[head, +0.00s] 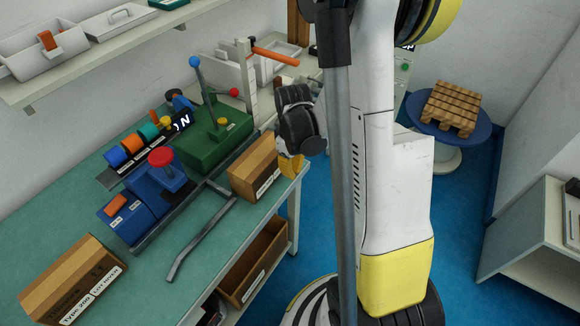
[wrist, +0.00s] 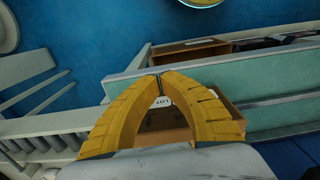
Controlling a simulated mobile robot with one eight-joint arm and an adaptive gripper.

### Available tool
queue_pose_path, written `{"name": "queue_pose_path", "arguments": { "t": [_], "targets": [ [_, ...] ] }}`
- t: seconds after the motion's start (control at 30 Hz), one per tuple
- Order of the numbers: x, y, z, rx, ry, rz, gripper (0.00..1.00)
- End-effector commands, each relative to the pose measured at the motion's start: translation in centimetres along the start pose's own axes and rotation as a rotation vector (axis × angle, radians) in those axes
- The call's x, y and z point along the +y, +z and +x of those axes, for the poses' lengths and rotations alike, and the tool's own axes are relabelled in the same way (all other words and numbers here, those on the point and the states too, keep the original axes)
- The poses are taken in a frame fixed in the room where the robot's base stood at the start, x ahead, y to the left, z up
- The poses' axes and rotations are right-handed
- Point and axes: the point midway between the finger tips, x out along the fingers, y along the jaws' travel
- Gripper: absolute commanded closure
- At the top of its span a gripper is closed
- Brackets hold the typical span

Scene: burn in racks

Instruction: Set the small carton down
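The small carton (head: 254,168) is a brown box with a white label. In the head view it appears to rest upright on the green bench top by the front edge. My gripper (head: 291,168), dark with yellow fingers, is just right of it. In the wrist view the yellow fingers (wrist: 160,80) arch together and their tips meet. Part of the carton (wrist: 170,121) shows between and behind them, with its label partly hidden. The fingers appear shut with nothing clearly between the tips. Whether they touch the carton cannot be told.
A larger carton (head: 73,282) stands at the bench's near left. Blue and green fixtures (head: 220,140) with levers fill the back, and a grey bent bar (head: 203,232) lies in front. A brown bin (head: 252,262) sits on the shelf below. A pallet (head: 451,107) lies on a round blue stand.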

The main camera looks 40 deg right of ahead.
Motion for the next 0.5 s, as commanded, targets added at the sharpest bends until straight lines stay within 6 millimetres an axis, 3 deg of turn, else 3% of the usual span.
{"name": "queue_pose_path", "arguments": {
  "t": [0.03,0.23,0.5],
  "targets": [
    [0.0,-0.1,1.6,0.000,0.000,0.000,1.00],
    [0.0,0.0,5.7,0.000,0.000,0.000,1.00],
    [0.0,-3.5,5.3,0.000,0.000,0.000,1.00]
  ]
}}
